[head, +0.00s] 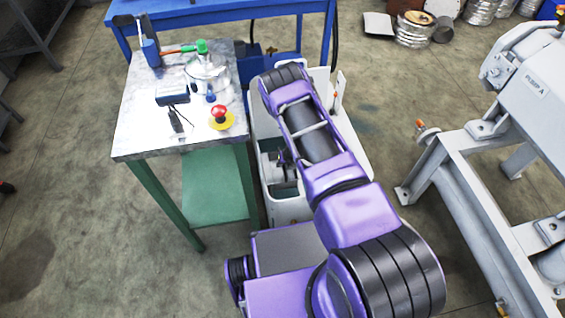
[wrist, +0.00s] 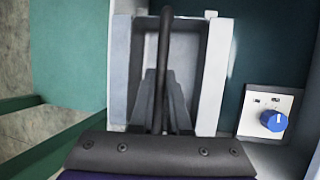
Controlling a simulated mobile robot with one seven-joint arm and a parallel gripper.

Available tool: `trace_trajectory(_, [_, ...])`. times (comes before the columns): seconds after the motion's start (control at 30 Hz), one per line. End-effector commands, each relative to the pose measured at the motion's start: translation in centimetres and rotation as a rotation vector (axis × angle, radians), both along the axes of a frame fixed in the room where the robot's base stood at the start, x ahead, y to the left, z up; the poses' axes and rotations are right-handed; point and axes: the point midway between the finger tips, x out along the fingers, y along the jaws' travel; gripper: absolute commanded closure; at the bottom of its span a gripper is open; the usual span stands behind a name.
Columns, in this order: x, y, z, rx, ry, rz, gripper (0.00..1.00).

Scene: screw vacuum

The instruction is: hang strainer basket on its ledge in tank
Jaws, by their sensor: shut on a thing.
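My gripper (wrist: 162,80) shows in the wrist view as two grey tapered fingers, close together. They are shut on a thin dark curved bar (wrist: 165,38), which looks like the handle of the strainer basket. The basket's body cannot be made out clearly. The bar and fingers are over the pale-walled rectangular opening of the tank (wrist: 218,75). In the head view the white tank unit (head: 281,209) stands right of the steel-topped table, and my arm covers much of it. The ledge cannot be told apart, nor whether the basket touches it.
A panel with a blue knob (wrist: 274,121) is right of the opening. The steel-topped table (head: 140,120) holds a red emergency button (head: 220,113), a glass-like vessel (head: 205,72) and tools. A blue bench (head: 200,15) is behind.

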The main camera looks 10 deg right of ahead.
Motion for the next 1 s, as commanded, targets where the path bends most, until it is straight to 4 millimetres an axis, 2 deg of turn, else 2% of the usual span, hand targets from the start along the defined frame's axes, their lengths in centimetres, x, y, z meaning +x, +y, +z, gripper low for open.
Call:
trace_trajectory(0.13, [0.0, 0.0, -0.4, 0.0, -0.001, 0.0, 1.0])
trace_trajectory(0.17, [0.1, 0.0, -0.4, 0.0, -0.001, 0.0, 0.82])
trace_trajectory(0.33, [0.0, 0.0, -0.4, 0.001, -0.001, 0.0, 0.51])
trace_trajectory(0.57, [0.0, 0.0, -0.4, 0.001, 0.0, 0.0, 0.5])
trace_trajectory(0.7, [-0.2, -0.1, 0.2, 0.0, 0.001, 0.001, 0.5])
trace_trajectory(0.87, [-1.1, -0.5, 2.7, -0.001, 0.0, 0.0, 0.5])
trace_trajectory(1.0, [-2.4, -1.1, 5.9, 0.0, -0.001, -0.001, 0.5])
